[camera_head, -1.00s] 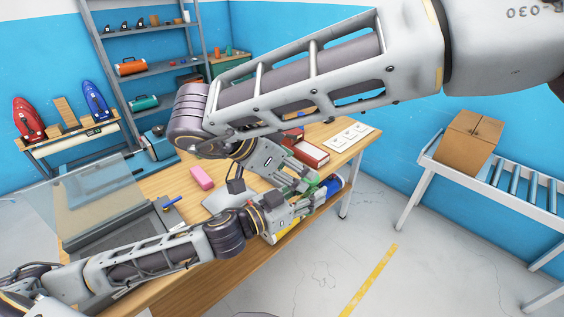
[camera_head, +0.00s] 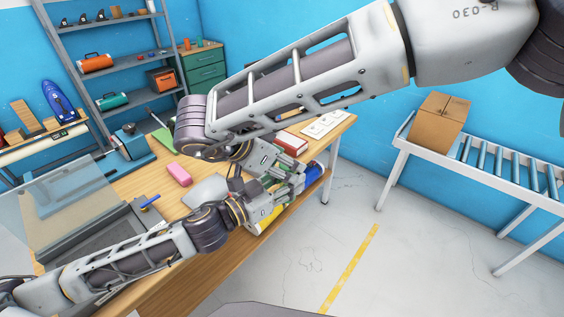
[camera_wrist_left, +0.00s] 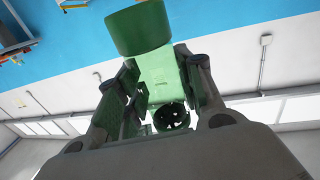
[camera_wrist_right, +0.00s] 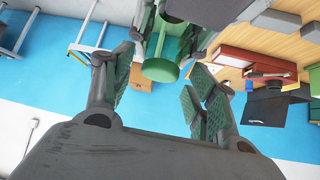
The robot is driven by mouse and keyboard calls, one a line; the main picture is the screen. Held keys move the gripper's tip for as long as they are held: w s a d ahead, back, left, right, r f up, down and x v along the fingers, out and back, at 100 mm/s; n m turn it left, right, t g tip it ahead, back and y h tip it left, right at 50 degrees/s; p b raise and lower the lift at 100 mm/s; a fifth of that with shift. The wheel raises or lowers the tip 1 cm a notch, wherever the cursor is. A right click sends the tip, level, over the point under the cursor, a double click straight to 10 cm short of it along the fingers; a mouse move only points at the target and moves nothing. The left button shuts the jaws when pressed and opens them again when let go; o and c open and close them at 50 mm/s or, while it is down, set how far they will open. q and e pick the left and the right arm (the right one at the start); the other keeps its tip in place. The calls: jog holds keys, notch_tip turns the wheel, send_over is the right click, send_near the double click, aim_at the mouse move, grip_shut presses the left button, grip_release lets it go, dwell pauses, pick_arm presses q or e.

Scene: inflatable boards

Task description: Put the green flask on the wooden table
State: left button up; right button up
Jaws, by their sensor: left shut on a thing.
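The green flask (camera_wrist_left: 160,75) is between the fingers of my left gripper (camera_head: 288,190), which is shut on it. In the left wrist view its wide round end points up the picture. In the head view the flask is mostly hidden by the grippers, over the front side of the wooden table (camera_head: 150,185). I cannot tell its height above the table. My right gripper (camera_wrist_right: 165,90) is open. Its fingers are spread close to the flask, whose green round part (camera_wrist_right: 160,69) shows between them; I see no clear grip there.
On the table are a pink block (camera_head: 179,174), a red box (camera_head: 291,143), a white sheet (camera_head: 326,124) and a grey tray-like machine (camera_head: 95,235). A blue object (camera_head: 313,174) is by the grippers. A carton (camera_head: 438,121) stands on a roller conveyor at right.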

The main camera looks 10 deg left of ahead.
jog(key=c, duration=0.7)
pick_arm(q)
jog(key=o, duration=1.2)
jog(key=shift+c, duration=0.2)
pick_arm(e)
jog(key=shift+c, duration=1)
